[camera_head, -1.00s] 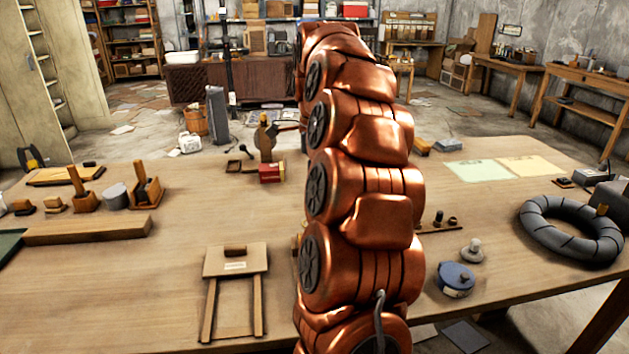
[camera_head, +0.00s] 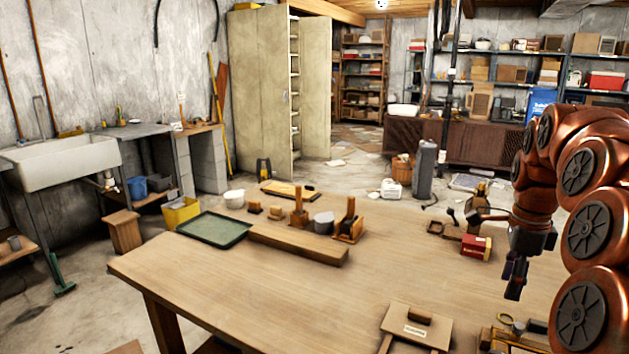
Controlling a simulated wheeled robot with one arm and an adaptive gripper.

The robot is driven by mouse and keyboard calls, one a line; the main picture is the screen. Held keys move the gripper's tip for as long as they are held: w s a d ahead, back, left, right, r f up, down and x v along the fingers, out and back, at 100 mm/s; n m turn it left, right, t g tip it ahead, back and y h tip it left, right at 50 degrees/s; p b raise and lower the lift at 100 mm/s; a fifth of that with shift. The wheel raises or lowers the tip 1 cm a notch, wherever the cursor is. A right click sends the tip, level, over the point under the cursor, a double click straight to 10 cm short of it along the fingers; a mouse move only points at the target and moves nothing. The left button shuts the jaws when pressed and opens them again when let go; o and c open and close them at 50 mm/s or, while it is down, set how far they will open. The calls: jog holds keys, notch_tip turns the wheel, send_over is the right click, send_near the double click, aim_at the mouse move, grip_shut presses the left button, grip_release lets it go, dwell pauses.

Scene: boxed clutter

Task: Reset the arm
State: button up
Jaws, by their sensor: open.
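My copper-coloured arm (camera_head: 583,215) stands at the right edge of the view, bent over so that its end hangs down. My gripper (camera_head: 516,279) points downward above the right part of the wooden table (camera_head: 200,285). It is small and dark here, with nothing seen between its fingers. A red box (camera_head: 476,247) lies on the table just behind and left of the gripper, apart from it in the picture.
A green tray (camera_head: 214,230), a long wooden block (camera_head: 298,245) and small wooden holders (camera_head: 348,222) stand along the table's far left side. A small wooden frame (camera_head: 415,325) lies near the front. The table's left front is clear.

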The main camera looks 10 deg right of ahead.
jog(key=s+a+f+n+g, duration=0.1)
jog(key=s+a+f+n, duration=0.1)
jog(key=s+a+n, duration=0.5)
jog(key=s+a+f+n, duration=0.1)
jog(key=a+f+n, duration=0.2)
jog(key=a+n, duration=0.55)
jog(key=s+a+f+n+g, duration=0.1)
jog(key=s+a+f+n, duration=0.4)
jog(key=s, duration=0.4)
jog(key=s+a+f+n+g, duration=0.1)
jog(key=s+a+f+n, duration=0.35)
jog(key=s+a, duration=0.3)
notch_tip(320, 180, up, 16)
jog(key=t+p, duration=0.1)
jog(key=p, duration=1.3)
jog(key=shift+w+d, duration=0.2)
jog(key=shift+d, duration=0.2)
jog(key=shift+f, duration=0.15)
